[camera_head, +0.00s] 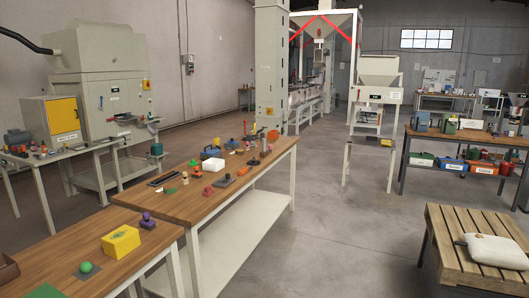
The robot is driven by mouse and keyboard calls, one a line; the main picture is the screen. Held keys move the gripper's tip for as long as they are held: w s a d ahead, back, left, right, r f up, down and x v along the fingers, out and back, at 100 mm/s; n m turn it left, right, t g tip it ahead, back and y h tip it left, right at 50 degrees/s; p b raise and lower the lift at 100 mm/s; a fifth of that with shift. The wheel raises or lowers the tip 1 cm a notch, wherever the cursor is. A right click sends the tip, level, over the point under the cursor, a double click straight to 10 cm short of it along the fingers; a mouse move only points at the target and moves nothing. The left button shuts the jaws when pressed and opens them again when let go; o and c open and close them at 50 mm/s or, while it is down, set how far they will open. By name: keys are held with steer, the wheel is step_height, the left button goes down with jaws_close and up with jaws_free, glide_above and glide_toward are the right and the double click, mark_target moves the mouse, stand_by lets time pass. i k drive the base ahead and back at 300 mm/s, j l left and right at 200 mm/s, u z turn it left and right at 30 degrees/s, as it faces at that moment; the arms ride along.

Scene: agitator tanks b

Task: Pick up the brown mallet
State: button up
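I cannot make out the brown mallet for certain. Many small items stand on the long wooden-topped bench (205,207), and they are too small at this distance to identify one as a mallet. Small upright objects cluster near its far end, among them an orange-red piece (273,135). My gripper is not in this view.
A yellow box (121,241), a green ball (86,267) and a purple knobbed object (147,220) are on the nearer bench top. A slatted pallet table (459,255) with a white sack (496,250) stands at right. Open concrete floor (330,225) lies between.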

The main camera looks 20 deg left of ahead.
mark_target(263, 153)
steer(key=i+j+u, duration=0.35)
steer(key=i+j, duration=0.15)
steer(key=i, duration=0.65)
steer(key=i+j+u, duration=0.15)
steer(key=i+u, duration=0.2)
steer(key=i, duration=0.85)
steer(key=i+l+u, duration=0.15)
steer(key=i+u, duration=0.2)
steer(key=i, duration=0.8)
